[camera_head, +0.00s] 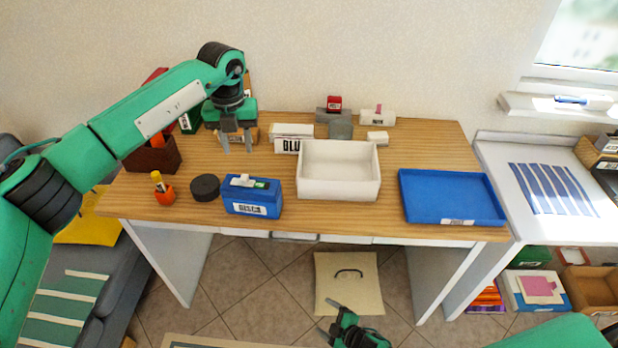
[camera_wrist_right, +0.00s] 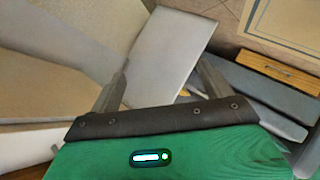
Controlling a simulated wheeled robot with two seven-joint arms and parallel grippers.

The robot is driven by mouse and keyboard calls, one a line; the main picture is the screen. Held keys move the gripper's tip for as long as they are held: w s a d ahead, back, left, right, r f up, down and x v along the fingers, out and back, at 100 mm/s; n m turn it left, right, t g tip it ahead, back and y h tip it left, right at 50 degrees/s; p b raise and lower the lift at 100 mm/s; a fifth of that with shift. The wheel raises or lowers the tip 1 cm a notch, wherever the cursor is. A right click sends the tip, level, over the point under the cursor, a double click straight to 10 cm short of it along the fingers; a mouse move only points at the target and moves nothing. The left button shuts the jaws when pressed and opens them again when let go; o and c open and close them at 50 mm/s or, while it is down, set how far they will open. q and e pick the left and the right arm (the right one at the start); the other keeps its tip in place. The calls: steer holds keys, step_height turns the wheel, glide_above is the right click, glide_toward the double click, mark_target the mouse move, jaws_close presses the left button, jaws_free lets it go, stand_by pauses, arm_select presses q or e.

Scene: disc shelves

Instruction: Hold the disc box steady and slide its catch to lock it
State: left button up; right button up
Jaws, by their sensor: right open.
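The blue disc box (camera_head: 252,208) stands near the front edge of the wooden desk, left of centre, with a white label on its front. A small white and green piece (camera_head: 250,182) sits on its top; I cannot tell whether the catch is slid. My left gripper (camera_head: 237,146) hangs above the desk behind the box, fingers pointing down, apart and empty. My right gripper (camera_head: 328,320) is low in front of the desk, away from the box. Its open, empty fingers also show in the right wrist view (camera_wrist_right: 162,80).
A black round disc (camera_head: 205,187) and an orange cup (camera_head: 163,190) stand left of the box. A white bin (camera_head: 339,194) is to its right, then a blue tray (camera_head: 452,210). A white box lettered in black (camera_head: 291,132) stands behind.

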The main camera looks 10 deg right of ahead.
steer(key=w+a+r+n+g+y, duration=0.1)
steer(key=w+a+r+n+y, duration=0.4)
steer(key=r, duration=0.3)
steer(key=w+a+r+n+y, duration=0.25)
steer(key=a+r+n, duration=0.35)
steer(key=r, duration=0.3)
steer(key=s+a+r+n+g, duration=0.35)
steer(key=r+n+g, duration=0.3)
steer(key=n, duration=0.25)
steer(key=s+a+r+n+g, duration=0.3)
steer(key=a+r+n+g, duration=0.15)
steer(key=r+n, duration=0.4)
steer(key=n+t+h, duration=0.1)
steer(key=n+t, duration=0.5)
steer(key=t, duration=0.1)
glide_toward(267, 186)
steer(key=x, duration=1.2)
steer(key=shift+c, duration=0.4)
